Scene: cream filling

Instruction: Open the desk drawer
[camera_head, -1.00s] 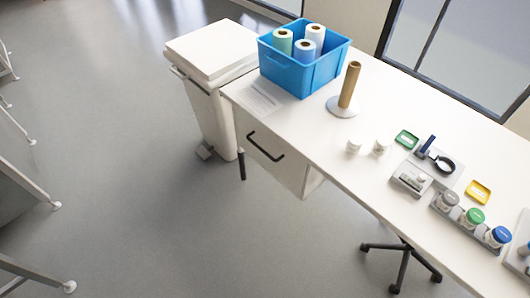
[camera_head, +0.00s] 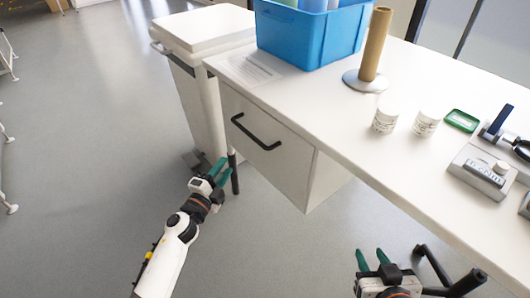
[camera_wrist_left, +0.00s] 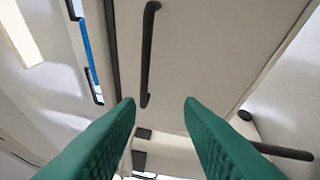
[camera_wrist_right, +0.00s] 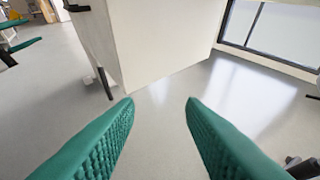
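The white desk drawer (camera_head: 264,152) hangs under the left end of the desk and looks shut. Its black bar handle (camera_head: 255,132) is on the front face, and the handle also shows in the left wrist view (camera_wrist_left: 148,55), ahead of the fingers and left of centre. My left gripper (camera_head: 216,170) is open and empty, below and left of the handle, not touching it. My right gripper (camera_head: 371,258) is open and empty, low in front of the desk. In the right wrist view, its green fingers (camera_wrist_right: 160,103) point at the floor near the drawer cabinet's corner.
The white desk top (camera_head: 320,110) holds a blue crate (camera_head: 305,40), a paper towel holder (camera_head: 376,45), two white jars (camera_head: 386,120) and a grey device (camera_head: 484,170). A white bin (camera_head: 196,100) stands left of the desk. The floor in front is mostly clear.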

